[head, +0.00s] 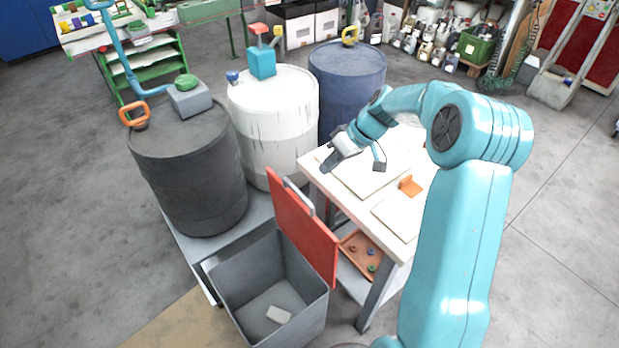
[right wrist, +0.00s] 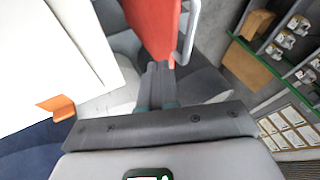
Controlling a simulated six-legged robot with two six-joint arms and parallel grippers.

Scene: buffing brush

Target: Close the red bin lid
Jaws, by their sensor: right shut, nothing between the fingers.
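The red bin lid (head: 305,232) stands open, roughly upright, along the right side of the grey bin (head: 231,293). It has a grey handle (head: 299,196). The bin's inside shows, with a small pale block (head: 279,314) on its floor. My right gripper (head: 327,167) is above the white table's near-left corner, beyond and above the lid. In the right wrist view its fingers (right wrist: 158,68) are together and empty. The red lid (right wrist: 152,22) and its handle (right wrist: 188,30) show ahead of the fingertips; whether they touch I cannot tell. My left gripper is out of view.
The white table (head: 377,232) stands right of the lid, with an orange piece (head: 411,186) on top and a brown tray (head: 360,256) on its lower shelf. Black (head: 190,170), white (head: 275,120) and blue (head: 347,85) drums stand behind the bin. Floor is open at front left.

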